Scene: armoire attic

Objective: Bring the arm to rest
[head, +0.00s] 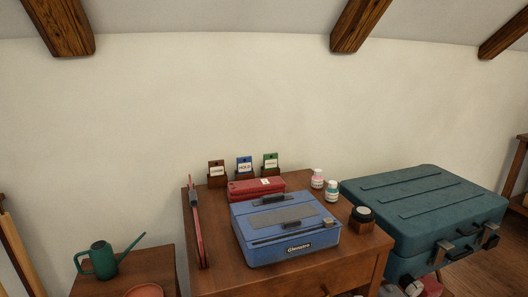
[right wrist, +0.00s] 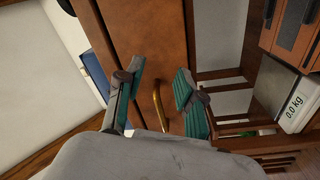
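My right gripper (right wrist: 158,85) shows in the right wrist view with its two green-padded fingers spread apart. Nothing is held between the fingers. A curved brass handle (right wrist: 158,108) on a brown wooden panel (right wrist: 150,40) appears between and beyond the fingers. I cannot tell how far it is from them, and no contact is visible. Neither gripper shows in the head view. My left gripper is in neither view.
In the head view a wooden desk (head: 215,278) bears a blue case (head: 285,228), a red box (head: 256,188) and small bottles. A teal suitcase (head: 425,205) stands right, a green watering can (head: 103,260) left. A scale reading 0.0 kg (right wrist: 297,105) is in the wrist view.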

